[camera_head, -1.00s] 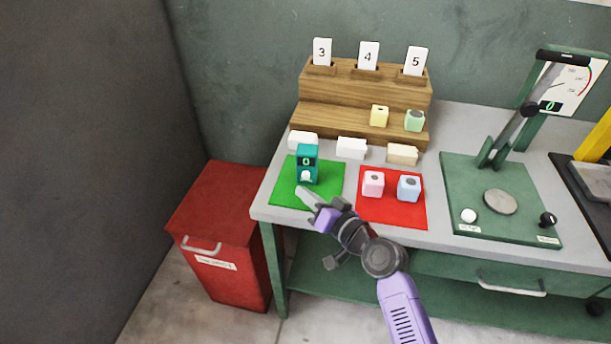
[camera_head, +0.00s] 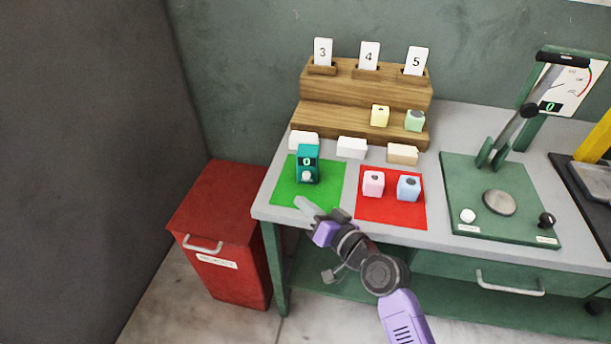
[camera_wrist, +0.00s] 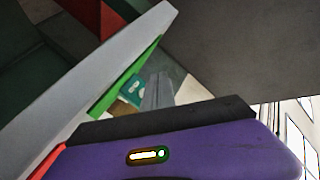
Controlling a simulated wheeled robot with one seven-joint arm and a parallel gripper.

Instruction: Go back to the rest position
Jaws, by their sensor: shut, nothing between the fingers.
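My gripper (camera_head: 304,205) is shut and empty. It hangs over the front edge of the green mat (camera_head: 283,190), just in front of the teal device (camera_head: 307,165), which shows a 0 and stands on that mat. In the head view the fingers look apart from the device. In the wrist view the fingers (camera_wrist: 157,92) show in the middle, with a small teal part of the device (camera_wrist: 133,88) beside them. The wrist housing hides much of the rest there.
A red mat (camera_head: 390,208) with a pink and a blue block lies to the right. White blocks and a wooden stand (camera_head: 345,88) with number cards are behind. A red bin (camera_head: 218,235) is left of the table.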

